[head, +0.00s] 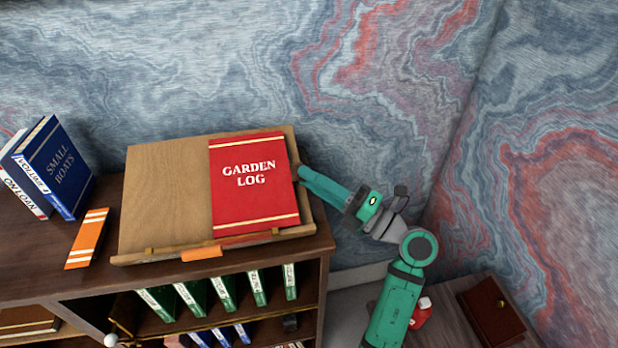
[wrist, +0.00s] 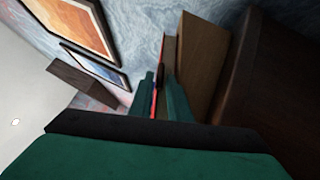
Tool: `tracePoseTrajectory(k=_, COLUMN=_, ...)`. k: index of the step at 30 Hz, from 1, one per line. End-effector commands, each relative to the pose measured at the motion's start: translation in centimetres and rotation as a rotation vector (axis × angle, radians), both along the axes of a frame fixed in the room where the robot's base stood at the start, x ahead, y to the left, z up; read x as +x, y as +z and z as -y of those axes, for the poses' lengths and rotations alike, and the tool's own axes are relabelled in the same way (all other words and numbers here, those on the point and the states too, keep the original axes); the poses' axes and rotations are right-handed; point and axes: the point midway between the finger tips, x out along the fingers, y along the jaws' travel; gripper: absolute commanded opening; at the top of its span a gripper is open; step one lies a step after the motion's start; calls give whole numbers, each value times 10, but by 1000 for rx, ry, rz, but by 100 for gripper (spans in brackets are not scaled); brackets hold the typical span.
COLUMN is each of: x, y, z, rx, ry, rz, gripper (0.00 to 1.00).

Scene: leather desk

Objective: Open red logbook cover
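The red logbook (head: 255,205), titled "GARDEN LOG", lies closed on the right half of a tan wooden stand (head: 160,200) on the desk. My gripper (head: 302,172) reaches in from the right, at the book's right edge, and its tips are hard to make out there. In the wrist view my gripper (wrist: 156,92) has its two green fingers close together. A thin red strip of the logbook (wrist: 163,48) runs down to and between them. I cannot tell whether the fingers press on it. The stand's brown side (wrist: 203,55) is just right of the fingers.
An orange bookmark-like strip (head: 87,239) lies left of the stand, with a blue "SMALL BOATS" book (head: 58,167) behind it. An orange tab (head: 202,254) is on the stand's front ledge. Green binders (head: 223,292) fill the shelf below. A patterned wall stands behind.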

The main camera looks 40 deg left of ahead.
Motion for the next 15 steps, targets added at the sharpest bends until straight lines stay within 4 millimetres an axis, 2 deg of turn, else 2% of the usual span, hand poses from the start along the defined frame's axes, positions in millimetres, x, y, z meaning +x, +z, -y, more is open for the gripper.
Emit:
tracePoseTrajectory(k=4, x=-1, y=2, z=-7, rx=1, ry=1, rz=0, gripper=17)
tracePoseTrajectory(k=12, x=-2, y=2, z=-8, rx=1, ry=1, rz=0, gripper=17)
tracePoseTrajectory(k=14, x=-2, y=2, z=-8, rx=1, ry=1, rz=0, gripper=2)
tracePoseTrajectory(k=15, x=-1, y=2, z=-8, rx=1, ry=1, rz=0, gripper=0)
